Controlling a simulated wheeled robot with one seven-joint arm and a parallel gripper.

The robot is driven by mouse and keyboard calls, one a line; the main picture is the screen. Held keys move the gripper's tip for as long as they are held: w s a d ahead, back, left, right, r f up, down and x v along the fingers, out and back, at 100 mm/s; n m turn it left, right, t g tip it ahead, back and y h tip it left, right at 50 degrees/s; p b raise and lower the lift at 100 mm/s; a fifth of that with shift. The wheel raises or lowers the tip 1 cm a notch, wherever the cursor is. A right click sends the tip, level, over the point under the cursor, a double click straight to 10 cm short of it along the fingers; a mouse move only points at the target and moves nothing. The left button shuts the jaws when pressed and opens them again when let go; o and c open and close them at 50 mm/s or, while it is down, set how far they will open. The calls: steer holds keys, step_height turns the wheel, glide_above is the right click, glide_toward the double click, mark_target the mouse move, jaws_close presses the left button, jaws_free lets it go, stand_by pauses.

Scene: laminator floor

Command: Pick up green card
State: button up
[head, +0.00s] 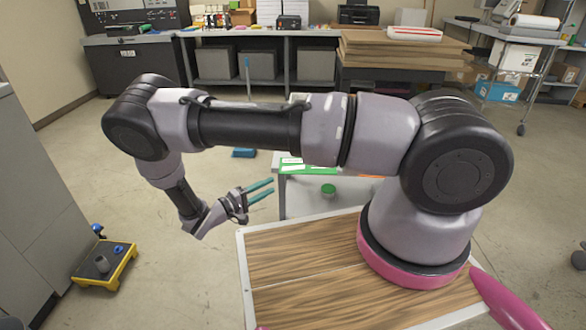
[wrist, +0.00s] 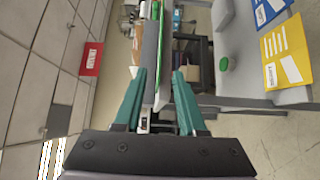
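A flat green piece with white labels (head: 308,167) shows beyond my forearm on a low pale table, partly hidden by the arm; I take it for the green card. In the wrist view a narrow green strip (wrist: 164,50) runs beside a grey slab, beyond and between the fingers; I cannot tell whether it is the same card. My gripper (head: 272,187) is left of the table in the head view, with its two teal fingers apart. Its fingers also show spread in the wrist view (wrist: 158,72), with nothing clearly gripped.
A round green item (head: 328,190) sits by the pale table (head: 300,200). A yellow card (wrist: 286,52) and a blue card (wrist: 270,10) show at the wrist view's right. A yellow-edged tray (head: 105,268) lies on the floor at left. Grey cabinets (head: 30,200) stand at far left.

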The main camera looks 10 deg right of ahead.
steer(key=x, duration=1)
steer(key=shift+w+d, duration=0.2)
steer(key=shift+w, duration=0.15)
jaws_close()
stand_by(1.1)
